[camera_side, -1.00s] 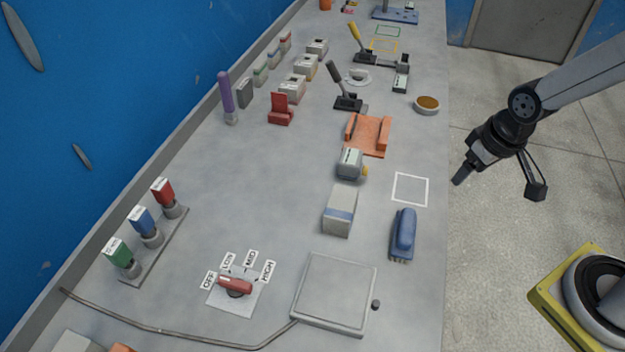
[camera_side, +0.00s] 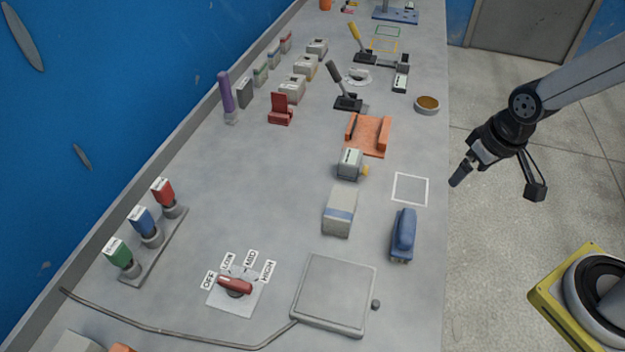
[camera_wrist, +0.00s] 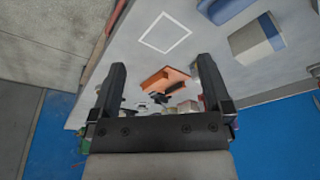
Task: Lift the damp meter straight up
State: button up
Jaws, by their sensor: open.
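A small grey device (camera_side: 349,163) with a pale labelled face and a yellow end sits on the bench in front of the orange cradle. It looks like the damp meter, though I cannot read its label. My gripper (camera_side: 459,176) hangs in the air past the bench's right edge in the side view, well apart from the device. In the wrist view my gripper (camera_wrist: 161,64) is open, with nothing between its fingers. The device is mostly hidden behind a finger there.
The orange cradle (camera_side: 367,136), a white-outlined square (camera_side: 410,189), a grey block with a blue band (camera_side: 340,211) and a blue brush-like thing (camera_side: 403,235) surround the device. A black lever (camera_side: 347,98) and a bowl (camera_side: 427,105) stand farther back. The bench's left-middle is clear.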

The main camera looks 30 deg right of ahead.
jog(key=m+y, duration=0.3)
jog(key=m, duration=2.4)
send_over(352, 156)
jog(key=s+d, duration=0.2)
jog(key=shift+t, duration=0.3)
jog(key=shift+w+f, duration=0.1)
jog(key=shift+f, duration=2.5)
jog(key=shift+x, duration=1.3)
jog(key=shift+f, duration=0.1)
jog(key=shift+x, duration=2.5)
